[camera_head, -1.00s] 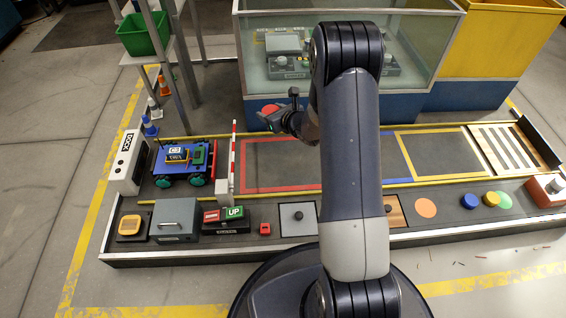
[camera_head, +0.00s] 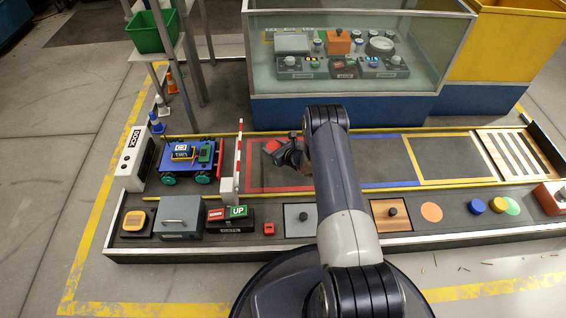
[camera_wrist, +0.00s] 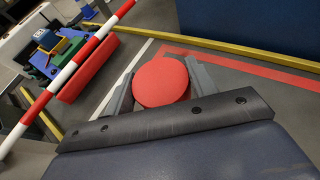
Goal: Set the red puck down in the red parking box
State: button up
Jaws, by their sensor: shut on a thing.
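The red puck (camera_wrist: 161,82) is held between the two fingers of my gripper (camera_wrist: 160,88) in the wrist view. In the head view my gripper (camera_head: 279,152) hangs over the upper left part of the red parking box (camera_head: 262,190), and the puck (camera_head: 270,146) shows as a small red patch there. The box is a red outline on the dark bench floor. In the wrist view its red border (camera_wrist: 240,66) runs just beyond the puck. I cannot tell whether the puck touches the floor. My arm hides the right part of the box.
A red and white barrier pole (camera_head: 238,160) stands upright just left of the box. A blue cart (camera_head: 188,157) is left of it. A yellow outlined box (camera_head: 450,158) lies to the right, empty. A glass cabinet (camera_head: 350,100) stands behind the bench.

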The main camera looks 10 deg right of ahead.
notch_tip(320, 180, down, 9)
jog(key=b, duration=0.3)
jog(key=shift+r+b, duration=0.1)
jog(key=shift+b, duration=0.2)
jog(key=o, duration=1)
jog(key=shift+r, duration=0.1)
jog(key=p+v, duration=0.4)
jog(key=v, duration=0.7)
jog(key=shift+w+p, duration=0.1)
jog(key=shift+p, duration=0.3)
jog(key=shift+s+d+r, duration=0.15)
jog(key=shift+s+d, duration=0.05)
jog(key=shift+s, duration=0.3)
